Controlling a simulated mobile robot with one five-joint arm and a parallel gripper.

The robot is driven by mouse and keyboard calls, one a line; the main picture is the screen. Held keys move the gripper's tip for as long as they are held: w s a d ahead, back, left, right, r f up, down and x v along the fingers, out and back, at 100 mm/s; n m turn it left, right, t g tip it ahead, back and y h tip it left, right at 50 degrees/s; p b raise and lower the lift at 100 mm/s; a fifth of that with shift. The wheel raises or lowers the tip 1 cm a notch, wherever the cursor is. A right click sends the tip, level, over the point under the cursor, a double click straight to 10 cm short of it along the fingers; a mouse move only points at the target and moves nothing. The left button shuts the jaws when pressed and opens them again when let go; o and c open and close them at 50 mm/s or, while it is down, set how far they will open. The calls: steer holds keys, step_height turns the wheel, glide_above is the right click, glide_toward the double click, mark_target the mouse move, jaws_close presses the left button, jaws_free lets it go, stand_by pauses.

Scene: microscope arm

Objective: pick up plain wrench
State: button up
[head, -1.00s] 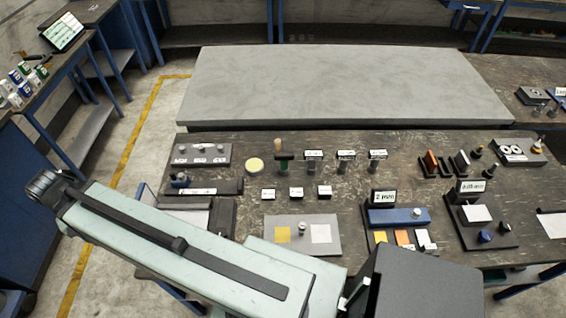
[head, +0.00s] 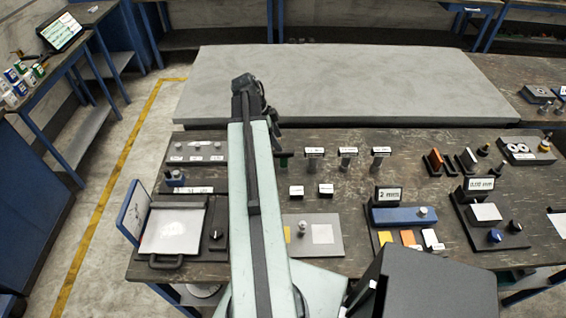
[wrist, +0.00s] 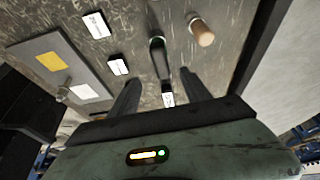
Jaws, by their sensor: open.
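A dark tool with a green part and no visible label (wrist: 157,45), which looks like the plain wrench, stands out in the wrist view between and beyond my fingertips. In the head view only a sliver of it (head: 284,160) shows beside my arm; the rest is hidden. My gripper (wrist: 158,77) is open and empty, its two dark fingers apart on either side of the tool's line. In the head view my gripper (head: 273,120) is at the far side of the bench, mostly hidden by my arm. I cannot tell its height above the tool.
Labelled T-shaped tools (head: 347,153) stand to the right. A wooden-handled item (wrist: 201,34) is close to the dark tool. White label blocks (head: 296,191) and a grey plate with yellow and white squares (head: 330,220) are nearer. A grey slab (head: 350,85) lies behind.

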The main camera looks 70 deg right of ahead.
mark_target(284, 152)
steer(key=b+x, duration=0.7)
steer(key=x, duration=0.1)
steer(key=shift+w+f+b, duration=0.15)
steer(key=shift+b, duration=0.15)
steer(key=shift+r, duration=0.2)
jaws_close()
